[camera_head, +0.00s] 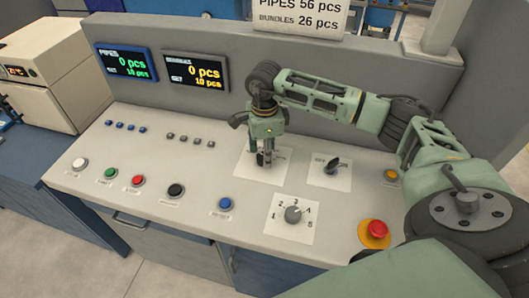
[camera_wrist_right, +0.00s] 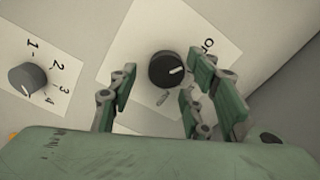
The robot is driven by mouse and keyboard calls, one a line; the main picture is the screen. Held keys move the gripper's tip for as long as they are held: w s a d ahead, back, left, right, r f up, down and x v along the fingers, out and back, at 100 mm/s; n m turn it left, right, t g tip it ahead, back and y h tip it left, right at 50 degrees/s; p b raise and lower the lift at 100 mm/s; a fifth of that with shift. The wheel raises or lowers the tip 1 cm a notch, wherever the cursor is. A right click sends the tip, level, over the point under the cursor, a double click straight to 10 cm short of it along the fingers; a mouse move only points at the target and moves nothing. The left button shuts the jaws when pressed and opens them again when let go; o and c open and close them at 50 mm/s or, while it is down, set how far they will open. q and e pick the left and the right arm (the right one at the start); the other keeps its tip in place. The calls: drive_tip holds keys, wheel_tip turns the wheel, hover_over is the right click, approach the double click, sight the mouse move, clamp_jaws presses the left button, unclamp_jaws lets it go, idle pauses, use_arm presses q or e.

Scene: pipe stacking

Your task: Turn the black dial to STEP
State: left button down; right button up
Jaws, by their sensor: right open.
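The black dial (camera_head: 260,159) sits on a white label plate on the sloped console, mostly hidden by my right gripper in the head view. In the right wrist view the round black dial (camera_wrist_right: 166,69) shows a white pointer mark toward the right. Labels lie around it; one starts with "O", another below is too small to read. My right gripper (camera_head: 265,141) points down over the dial. In the wrist view its open fingers (camera_wrist_right: 162,78) stand on either side of the dial, with visible gaps. Whether they reach down to its height is unclear. My left gripper is out of view.
A grey numbered dial (camera_head: 293,214) is nearer the front, and another black dial (camera_head: 331,167) is to the right. A red mushroom button (camera_head: 375,230) stands at the front right. Coloured buttons line the left front, including a blue one (camera_head: 225,203). Two displays (camera_head: 195,72) stand behind.

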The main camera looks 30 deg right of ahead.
drive_tip(key=shift+w+f, duration=0.15)
drive_tip(key=shift+f, duration=0.75)
drive_tip(key=shift+c, duration=0.6)
drive_tip(key=c, duration=0.9)
